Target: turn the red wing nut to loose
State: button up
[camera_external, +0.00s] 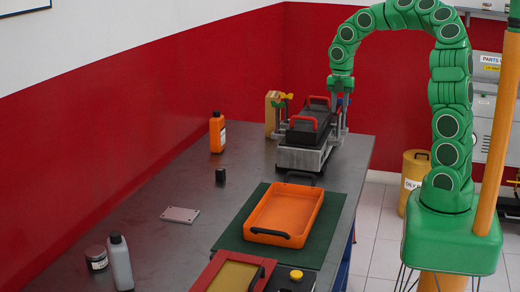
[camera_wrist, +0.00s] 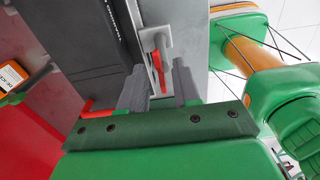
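The engine trainer (camera_external: 302,158) is a black block on a grey metal base at the far end of the bench, with red handles (camera_external: 303,123) on top. My gripper (camera_external: 340,128) points down at its right side. In the wrist view my gripper (camera_wrist: 160,88) has its two grey fingers apart. A narrow red piece (camera_wrist: 158,73), likely the red wing nut, shows between them beside a grey fitting (camera_wrist: 157,42). I cannot tell whether the fingers touch it. In the external view the gripper hides this spot.
An orange tray (camera_external: 262,236) lies on a green mat (camera_external: 232,240) nearer the camera. The bench between is mostly clear.

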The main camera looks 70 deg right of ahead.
notch_tip(320, 180, up, 8)
jog(key=shift+f, duration=0.25)
jog(key=shift+r, duration=0.15)
dwell(0.3)
dwell(0.3)
